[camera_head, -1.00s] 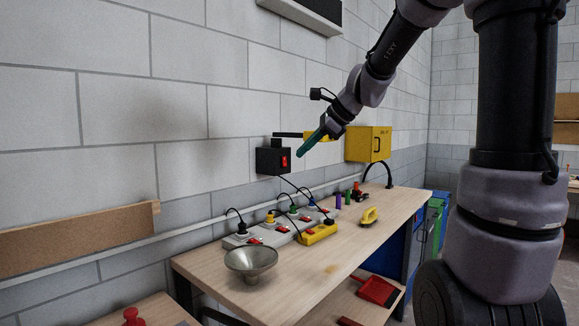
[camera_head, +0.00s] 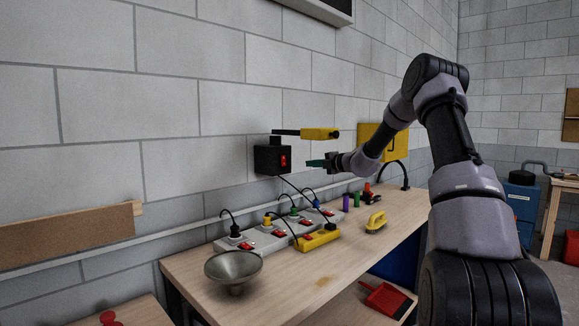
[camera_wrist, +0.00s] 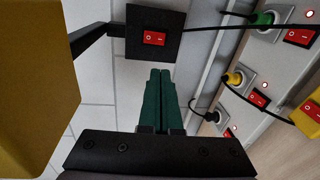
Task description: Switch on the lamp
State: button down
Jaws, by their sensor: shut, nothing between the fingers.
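The yellow lamp (camera_head: 320,133) sticks out from the wall on a black arm above a black box (camera_head: 262,160). The lamp shows no glow. The box carries a red rocker switch (camera_head: 284,161), marked 0 and 1 in the wrist view (camera_wrist: 154,38). My gripper (camera_head: 312,163) has teal fingers and is shut and empty. It points at the box from the right, below the lamp, with a gap to the switch. In the wrist view the fingertips (camera_wrist: 160,72) appear just below the box. The lamp (camera_wrist: 28,80) fills the left side there.
A white power strip (camera_head: 250,240) with several plugs and red switches lies on the bench (camera_head: 290,285). A yellow strip (camera_head: 317,238) sits beside it, and a cable hangs from the box. A yellow cabinet (camera_head: 372,140) hangs behind.

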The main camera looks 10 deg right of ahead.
aim_at(284, 165)
jog(key=shift+w+d+f+m, duration=0.25)
jog(key=shift+w+d+m, duration=0.15)
jog(key=shift+w+d, duration=0.05)
jog(key=shift+a, duration=0.1)
jog(key=x, duration=1.4)
jog(key=shift+r, duration=0.15)
